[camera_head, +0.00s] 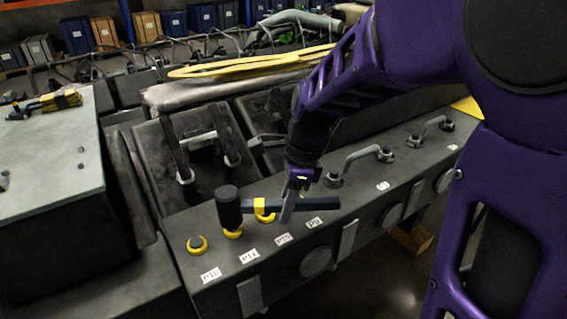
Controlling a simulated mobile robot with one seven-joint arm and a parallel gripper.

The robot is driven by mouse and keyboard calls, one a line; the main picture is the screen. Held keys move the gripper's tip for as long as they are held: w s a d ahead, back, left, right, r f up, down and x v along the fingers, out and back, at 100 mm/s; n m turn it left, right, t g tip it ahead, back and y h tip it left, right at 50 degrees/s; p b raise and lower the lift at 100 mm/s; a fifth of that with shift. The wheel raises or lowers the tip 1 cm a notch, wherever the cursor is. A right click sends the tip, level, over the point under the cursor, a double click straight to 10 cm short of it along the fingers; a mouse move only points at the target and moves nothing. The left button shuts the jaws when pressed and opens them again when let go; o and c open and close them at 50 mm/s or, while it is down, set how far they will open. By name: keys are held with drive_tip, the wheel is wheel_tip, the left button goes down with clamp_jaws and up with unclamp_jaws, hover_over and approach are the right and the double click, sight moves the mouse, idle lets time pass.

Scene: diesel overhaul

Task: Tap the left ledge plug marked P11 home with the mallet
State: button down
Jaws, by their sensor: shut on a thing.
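My gripper (291,207) is shut on the handle of the mallet (228,207). The mallet's dark head is at the left, and its handle runs right, roughly level, past the fingers. The head is right over a yellow plug (233,234) behind the label P11 (249,256). Only the plug's lower front shows; the head hides its top. I cannot tell whether head and plug touch.
A yellow-rimmed plug (197,244) is at the left by the label P10 (211,275). Another yellow plug (265,214) is partly hidden behind the mallet handle. Metal handles (360,160) rise from the ledge at the right. A grey-topped cabinet (50,165) stands left.

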drive_tip(key=x, duration=0.1)
drive_tip(key=b+x, duration=0.1)
drive_tip(key=x, duration=0.1)
drive_tip(key=shift+d+f, duration=0.15)
drive_tip(key=shift+d, duration=0.15)
drive_tip(key=p+v, duration=0.5)
drive_tip(key=shift+w+a, duration=0.1)
drive_tip(key=shift+a, duration=0.2)
drive_tip(key=shift+a+r+h, duration=0.2)
drive_tip(key=shift+r+h, duration=0.4)
drive_tip(key=shift+f, duration=0.2)
wheel_tip(320, 180, down, 6)
drive_tip(key=b, duration=0.4)
drive_tip(key=shift+r, duration=0.1)
